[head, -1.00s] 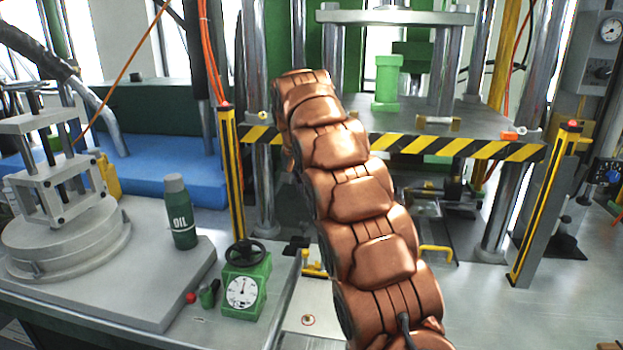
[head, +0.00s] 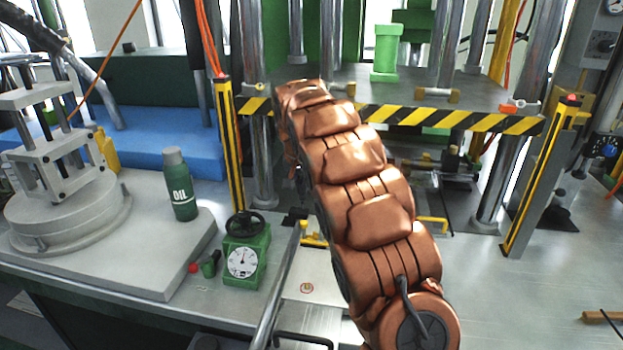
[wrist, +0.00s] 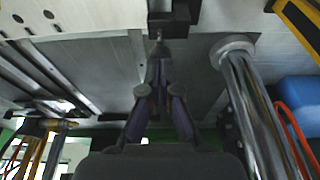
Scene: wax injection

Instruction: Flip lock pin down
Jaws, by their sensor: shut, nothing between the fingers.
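My gripper (wrist: 159,58) shows in the wrist view, its dark fingers converging to closed tips with nothing between them. The tips are close to a dark block (wrist: 172,20) at the top of that view; I cannot tell whether they touch it. In the head view my gripper is hidden behind my copper arm. I cannot surely identify the lock pin. A small orange-red fitting (head: 513,107) sits at the right end of the press plate (head: 470,88), and a brass-coloured fitting (head: 438,95) lies near its front edge.
A striped barrier (head: 425,117) runs along the press front. Chrome columns (head: 497,190) stand around it; one (wrist: 250,110) is close to my gripper. At left are a green oil bottle (head: 180,185), a green gauge (head: 243,262) and a bench (head: 150,265).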

